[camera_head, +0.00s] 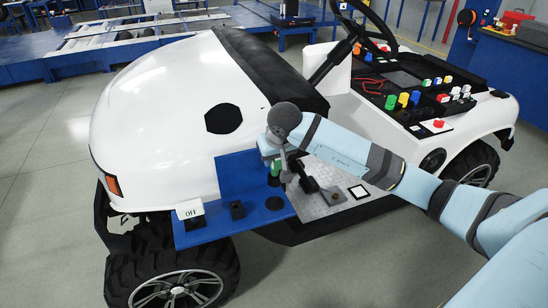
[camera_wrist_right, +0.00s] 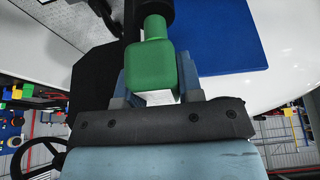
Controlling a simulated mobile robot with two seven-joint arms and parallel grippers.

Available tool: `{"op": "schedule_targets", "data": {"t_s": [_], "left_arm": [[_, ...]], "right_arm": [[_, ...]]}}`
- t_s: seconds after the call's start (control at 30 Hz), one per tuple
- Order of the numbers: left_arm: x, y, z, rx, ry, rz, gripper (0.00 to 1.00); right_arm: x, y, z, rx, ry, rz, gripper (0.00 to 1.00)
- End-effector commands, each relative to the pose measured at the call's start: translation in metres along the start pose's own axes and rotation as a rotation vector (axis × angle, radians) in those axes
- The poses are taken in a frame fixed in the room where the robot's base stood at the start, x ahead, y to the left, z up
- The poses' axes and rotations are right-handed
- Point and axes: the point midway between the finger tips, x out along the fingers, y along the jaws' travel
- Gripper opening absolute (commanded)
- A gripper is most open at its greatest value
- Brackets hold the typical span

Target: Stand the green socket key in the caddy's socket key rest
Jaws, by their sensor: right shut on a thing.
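My right gripper (camera_head: 281,165) is over the blue caddy (camera_head: 199,236), near its right end. It is shut on the green socket key (camera_wrist_right: 150,66), whose thick green grip sits between the fingers in the wrist view. The key also shows in the head view (camera_head: 275,168), partly covered by my wrist. The key's narrower green neck meets a black round part (camera_wrist_right: 157,14); I cannot tell whether this is the key's own end or a rest. The caddy has a black square holder (camera_head: 237,210) and a black round spot (camera_head: 274,203). My left gripper is out of view.
A white "OFF" block (camera_head: 188,209) stands at the caddy's left end. A grey metal plate (camera_head: 335,200) with a small bracket and a white-and-black square lies right of the caddy. The white vehicle body (camera_head: 165,110) rises close behind.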

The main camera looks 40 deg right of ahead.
Motion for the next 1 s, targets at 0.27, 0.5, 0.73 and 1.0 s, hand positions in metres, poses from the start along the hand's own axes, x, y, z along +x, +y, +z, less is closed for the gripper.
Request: {"op": "schedule_targets", "data": {"t_s": [0.27, 0.5, 0.73, 1.0], "left_arm": [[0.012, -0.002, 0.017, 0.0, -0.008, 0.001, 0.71], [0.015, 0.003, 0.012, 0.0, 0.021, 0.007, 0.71], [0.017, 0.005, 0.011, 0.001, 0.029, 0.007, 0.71], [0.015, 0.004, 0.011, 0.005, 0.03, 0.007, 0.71]], "right_arm": [[0.028, 0.0, 0.011, 0.001, 0.001, 0.0, 0.0], [0.046, 0.0, 0.019, 0.001, 0.001, -0.001, 0.0], [0.053, -0.001, 0.021, 0.002, 0.001, -0.002, 0.0], [0.053, -0.001, 0.022, 0.002, 0.001, -0.002, 0.0]]}}
